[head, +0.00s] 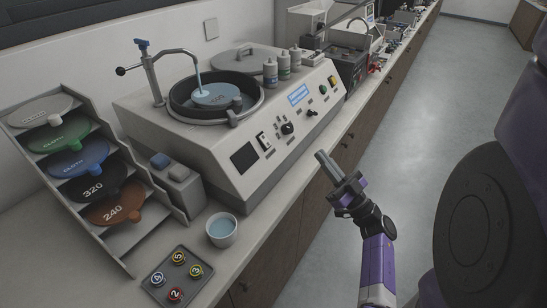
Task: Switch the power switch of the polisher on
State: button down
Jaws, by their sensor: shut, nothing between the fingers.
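The polisher (225,150) is a large light grey machine on the bench, with its control panel on the sloped front. A small black rocker switch on a pale plate (264,141), which looks like the power switch, sits right of a dark square panel. Its position is too small to tell. My gripper (321,157) is shut and empty, in front of the panel's right half and apart from it. Its fingers point up and left toward the panel.
A black knob (288,128), a lit display (298,94) and colored buttons (323,89) share the panel. A disc rack (130,240), a cup of water (221,230) and a sample tray (175,278) stand at the left. The aisle floor (440,70) is clear.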

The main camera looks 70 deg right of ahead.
jog(key=a+y, duration=0.1)
jog(key=w+a+f+y, duration=0.1)
jog(key=a+t+y, duration=0.1)
jog(key=a+y, duration=0.1)
jog(key=shift+w+f, duration=0.3)
jog(key=shift+f, duration=0.05)
jog(key=shift+r, duration=0.1)
notch_tip(320, 180, up, 2)
jog(key=r+p, duration=0.1)
jog(key=p, duration=0.2)
send_over(278, 166)
jog(key=shift+d+f, duration=0.1)
jog(key=shift+f, duration=0.15)
